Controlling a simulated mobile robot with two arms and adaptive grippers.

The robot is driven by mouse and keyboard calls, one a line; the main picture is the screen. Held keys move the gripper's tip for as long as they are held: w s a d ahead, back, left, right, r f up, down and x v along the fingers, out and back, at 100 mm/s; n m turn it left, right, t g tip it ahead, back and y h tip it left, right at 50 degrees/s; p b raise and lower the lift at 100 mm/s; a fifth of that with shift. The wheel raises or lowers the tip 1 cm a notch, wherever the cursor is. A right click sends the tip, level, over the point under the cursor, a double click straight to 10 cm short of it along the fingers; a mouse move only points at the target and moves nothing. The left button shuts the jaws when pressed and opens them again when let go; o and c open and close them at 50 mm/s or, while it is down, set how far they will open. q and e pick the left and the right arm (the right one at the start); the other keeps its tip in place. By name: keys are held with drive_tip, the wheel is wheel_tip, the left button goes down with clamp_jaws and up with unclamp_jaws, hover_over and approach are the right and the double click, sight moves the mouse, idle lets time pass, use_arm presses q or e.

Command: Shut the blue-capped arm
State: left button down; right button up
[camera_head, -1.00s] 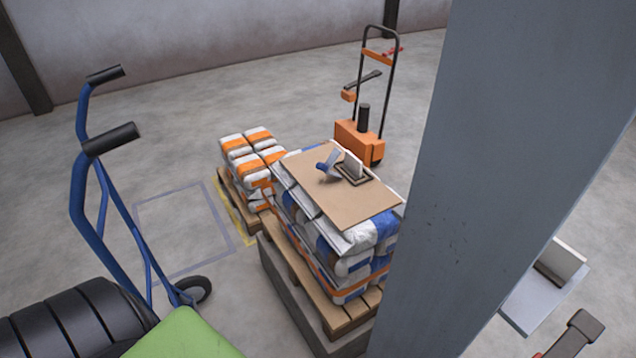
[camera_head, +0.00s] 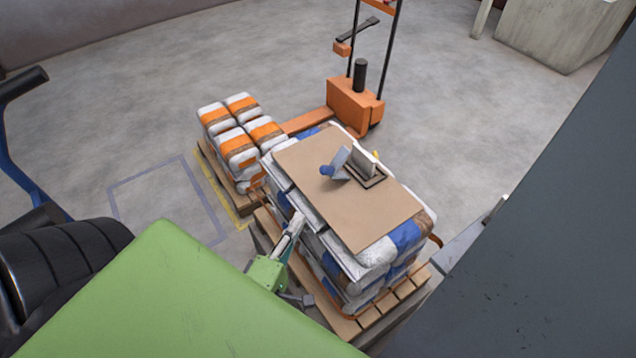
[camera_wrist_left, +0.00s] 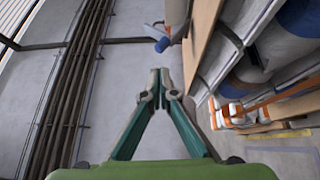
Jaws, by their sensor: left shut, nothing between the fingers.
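The blue-capped arm (camera_head: 338,162) is a short pale flap with a blue end. It sticks up at a tilt from a small dark-framed base (camera_head: 368,177) on a brown board (camera_head: 345,212). An upright pale plate (camera_head: 364,159) stands beside it, apart at the top. In the left wrist view the blue cap (camera_wrist_left: 161,45) shows just beyond the fingertips, with a gap. My left gripper (camera_head: 296,221) is shut and empty, at the near left side of the stack, below and left of the arm. It also shows in the left wrist view (camera_wrist_left: 160,74). My right gripper is not in view.
The board lies on stacked bags (camera_head: 372,253) on a wooden pallet (camera_head: 405,290). Smaller orange-and-white bags (camera_head: 239,142) stand behind left. An orange pallet truck (camera_head: 354,104) is behind. A grey column (camera_head: 530,245) blocks the right.

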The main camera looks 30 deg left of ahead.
use_arm(q)
drive_tip(key=w, duration=0.3)
drive_tip(key=w+a+b, duration=0.1)
drive_tip(key=w, duration=0.3)
drive_tip(key=w+a, duration=0.1)
drive_tip(key=w, duration=0.3)
drive_tip(key=shift+w+r+b, duration=0.1)
drive_tip(key=shift+w+b, duration=0.05)
drive_tip(key=shift+b, duration=0.15)
drive_tip(key=shift+w+a, duration=0.15)
drive_tip(key=shift+w, duration=0.4)
drive_tip(key=shift+r, duration=0.1)
